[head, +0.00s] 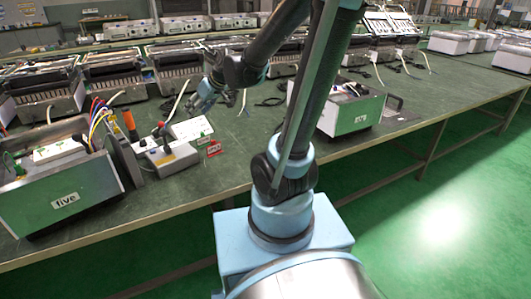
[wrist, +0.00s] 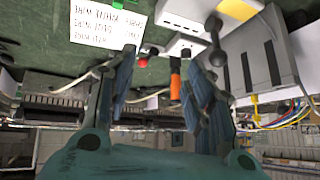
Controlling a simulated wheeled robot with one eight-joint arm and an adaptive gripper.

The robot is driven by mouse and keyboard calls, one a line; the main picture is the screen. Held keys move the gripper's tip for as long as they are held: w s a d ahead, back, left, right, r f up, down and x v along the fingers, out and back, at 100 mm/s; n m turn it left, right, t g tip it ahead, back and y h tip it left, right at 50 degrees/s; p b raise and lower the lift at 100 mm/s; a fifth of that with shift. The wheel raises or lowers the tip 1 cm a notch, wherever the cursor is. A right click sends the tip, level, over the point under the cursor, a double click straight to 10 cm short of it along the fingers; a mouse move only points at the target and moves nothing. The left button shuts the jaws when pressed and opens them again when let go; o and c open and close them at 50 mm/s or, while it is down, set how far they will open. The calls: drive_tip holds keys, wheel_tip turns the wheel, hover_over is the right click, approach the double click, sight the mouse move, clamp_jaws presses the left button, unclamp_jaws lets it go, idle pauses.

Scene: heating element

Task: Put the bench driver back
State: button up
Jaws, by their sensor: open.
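The bench driver, which I take to be the orange-handled tool (head: 131,121), stands upright on the bench beside the box labelled five. In the wrist view its orange handle (wrist: 175,86) shows between my fingers in the picture, beyond them and apart from them. Its lower end is not clear. My gripper (head: 205,95) is above the bench, up and right of the driver in the head view. In the wrist view my gripper (wrist: 165,100) has its two fingers spread with nothing between them.
A grey box with a ball-topped lever (head: 169,157) stands right of the driver. The box labelled five (head: 65,200), with coloured wires, is at the left. A white card (head: 191,128) and a red tag (head: 213,148) lie nearby. Another white-green box (head: 350,115) is right of my arm.

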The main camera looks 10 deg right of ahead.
drive_tip(key=s+d+f+m+g+h, duration=0.1)
drive_tip(key=s+d+f+m+h, duration=0.2)
drive_tip(key=s+d, duration=0.7)
drive_tip(key=s+d+f+m+g+h, duration=0.2)
drive_tip(key=s+d+f+m+h, duration=0.1)
drive_tip(key=s+d, duration=0.7)
drive_tip(key=s+f+m, duration=0.1)
drive_tip(key=s+f, duration=0.1)
drive_tip(key=s, duration=0.1)
drive_tip(key=shift+d+f, duration=0.15)
drive_tip(key=shift+d, duration=0.1)
